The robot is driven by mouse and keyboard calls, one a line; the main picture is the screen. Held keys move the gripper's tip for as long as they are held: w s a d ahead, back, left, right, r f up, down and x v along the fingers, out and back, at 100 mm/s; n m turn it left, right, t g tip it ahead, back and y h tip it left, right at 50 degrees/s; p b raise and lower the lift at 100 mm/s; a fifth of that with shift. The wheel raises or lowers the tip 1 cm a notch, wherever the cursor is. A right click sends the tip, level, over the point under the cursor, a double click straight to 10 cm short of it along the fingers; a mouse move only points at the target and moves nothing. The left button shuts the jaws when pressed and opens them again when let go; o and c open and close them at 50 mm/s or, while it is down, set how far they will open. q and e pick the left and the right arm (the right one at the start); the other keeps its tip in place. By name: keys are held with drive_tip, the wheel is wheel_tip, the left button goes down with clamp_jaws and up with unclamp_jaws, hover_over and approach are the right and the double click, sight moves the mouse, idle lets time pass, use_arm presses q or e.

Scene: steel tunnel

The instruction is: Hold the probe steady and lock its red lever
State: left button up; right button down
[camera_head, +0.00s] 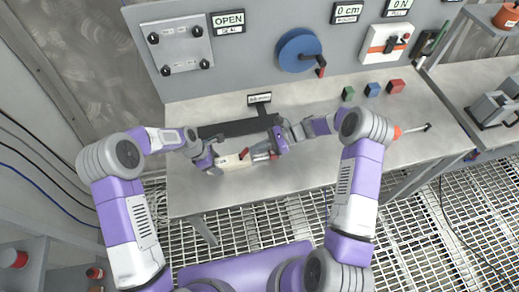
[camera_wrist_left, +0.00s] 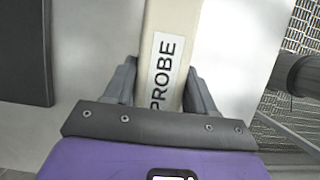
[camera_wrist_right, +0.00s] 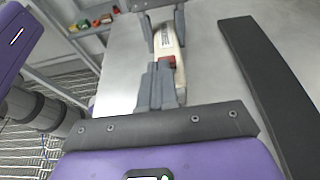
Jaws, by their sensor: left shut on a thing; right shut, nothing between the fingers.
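The cream probe (camera_head: 232,162) lies over the front of the steel bench. My left gripper (camera_head: 212,163) is shut on it; in the left wrist view the probe (camera_wrist_left: 172,45), with its "PROBE" label, runs between the two fingers (camera_wrist_left: 158,85). The red lever (camera_head: 244,154) is at the probe's right part; the right wrist view shows it as a small red block (camera_wrist_right: 168,62) just at my right fingertips. My right gripper (camera_wrist_right: 160,72) is shut and empty, close beside the lever. I cannot tell whether it touches the lever. The fingers hide part of the probe there.
A dark bar (camera_head: 238,127) lies behind the probe, with a small sign (camera_head: 260,98) behind it. A panel (camera_head: 260,50) with a blue wheel (camera_head: 299,50) stands at the back. Green, blue and red blocks (camera_head: 372,90) sit to the right. The bench's front edge is near.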

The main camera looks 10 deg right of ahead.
sight(244, 154)
drive_tip(key=a+r+h, duration=0.1)
drive_tip(key=h, duration=0.1)
drive_tip(key=a+r+h, duration=0.1)
drive_tip(key=h, duration=0.1)
drive_tip(key=shift+a, duration=0.25)
drive_tip(key=a+h, duration=0.1)
drive_tip(key=h, duration=0.1)
drive_tip(key=a+r+h, duration=0.1)
drive_tip(key=h, duration=0.1)
drive_tip(key=shift+a+h, duration=0.3)
drive_tip(key=shift+a, duration=0.1)
drive_tip(key=shift+d+f, duration=0.1)
drive_tip(key=shift+d, duration=0.1)
use_arm(q)
drive_tip(key=shift+d, duration=0.1)
use_arm(e)
drive_tip(key=shift+r, duration=0.85)
